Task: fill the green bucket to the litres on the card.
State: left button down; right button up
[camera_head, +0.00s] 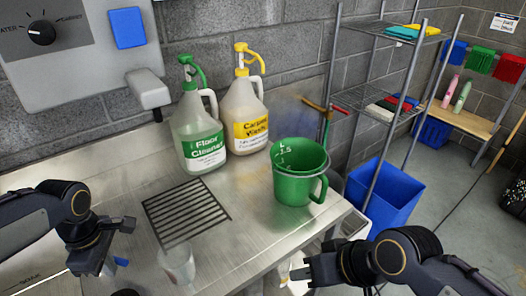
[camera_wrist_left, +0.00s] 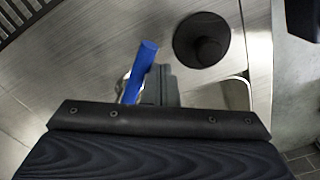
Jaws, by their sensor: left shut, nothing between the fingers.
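The green bucket (camera_head: 296,190) stands upright on the steel counter (camera_head: 140,165), its handle to the right and white litre marks inside; its contents cannot be made out. A small white card (camera_head: 503,22) hangs on the far wall, its text too small to read. The wall dispenser has a black dial (camera_head: 42,32) and a grey spout (camera_head: 148,90). My left gripper (camera_head: 125,224) is shut and empty, above the counter left of the drain. My right gripper (camera_head: 302,267) is in front of the bucket; its jaws are unclear.
A drain grate (camera_head: 185,210) and a clear cup (camera_head: 178,264) lie between my left gripper and the bucket. A blue stick (camera_wrist_left: 147,60) and black round piece (camera_wrist_left: 203,40) show in the left wrist view. A blue bin (camera_head: 385,200) and wire shelves (camera_head: 400,32) stand right.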

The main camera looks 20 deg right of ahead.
pick_arm(q)
jog(key=shift+w+d, duration=0.2)
jog(key=shift+d, duration=0.1)
jog(key=r+p, duration=0.1)
jog(key=s+a+r+p, duration=0.1)
jog(key=r, duration=0.1)
jog(key=a+r+p, duration=0.1)
jog(key=r, duration=0.1)
jog(key=shift+s+p, duration=0.25)
jog(key=shift+p, duration=0.1)
jog(key=s+a+r+m+t+h, duration=0.1)
jog(key=s+m+t+h, duration=0.1)
jog(key=s+m, duration=0.4)
jog(key=s+r+m+t+h, duration=0.1)
jog(key=s+r+m+t, duration=0.1)
jog(key=s+m, duration=0.5)
jog(key=s+t, duration=0.1)
jog(key=s, duration=0.3)
jog(key=shift+s+a+t+h, duration=0.3)
jog(key=shift+a+h, duration=0.1)
